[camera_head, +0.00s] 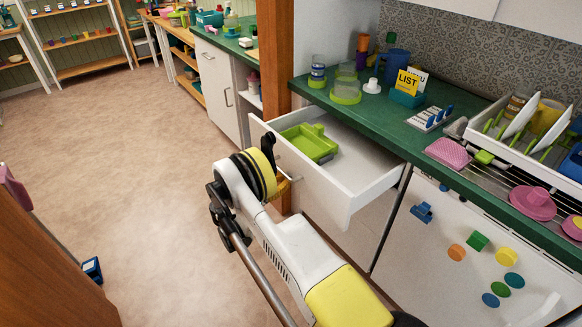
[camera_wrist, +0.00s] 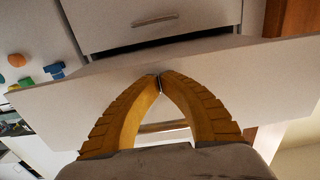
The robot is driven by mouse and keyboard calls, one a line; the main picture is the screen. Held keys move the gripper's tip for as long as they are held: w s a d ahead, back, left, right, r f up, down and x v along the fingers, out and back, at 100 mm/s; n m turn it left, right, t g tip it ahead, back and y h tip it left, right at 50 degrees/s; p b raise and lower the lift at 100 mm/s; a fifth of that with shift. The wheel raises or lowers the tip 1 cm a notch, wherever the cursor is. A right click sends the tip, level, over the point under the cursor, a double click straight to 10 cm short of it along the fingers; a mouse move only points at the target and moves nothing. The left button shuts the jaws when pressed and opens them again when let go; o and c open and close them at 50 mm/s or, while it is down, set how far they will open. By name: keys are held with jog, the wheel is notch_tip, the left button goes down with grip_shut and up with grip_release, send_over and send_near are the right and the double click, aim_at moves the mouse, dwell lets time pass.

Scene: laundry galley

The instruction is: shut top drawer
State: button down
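The white top drawer (camera_head: 343,196) stands pulled out from under the green counter in the head view. A green tray (camera_head: 309,142) lies inside it. In the wrist view the drawer's front panel (camera_wrist: 60,112) spans the picture behind my fingers. My gripper (camera_wrist: 160,79) is shut there, its two yellow fingertips meeting in front of the panel, with nothing seen held between them. I cannot tell whether the tips touch the panel. A pale bar (camera_wrist: 163,127), perhaps the drawer's handle, shows between the fingers. In the head view my arm hides much of the gripper.
The green counter (camera_head: 405,130) holds cups, a jug and a list holder. A dish rack (camera_head: 490,120) stands at right. A white front with coloured magnets (camera_head: 456,252) is right of the drawer. A wooden post (camera_head: 275,60) stands left of it. Floor (camera_head: 120,150) at left is mostly clear.

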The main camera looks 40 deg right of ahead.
jog(key=shift+d, duration=0.4)
jog(key=shift+d, duration=0.35)
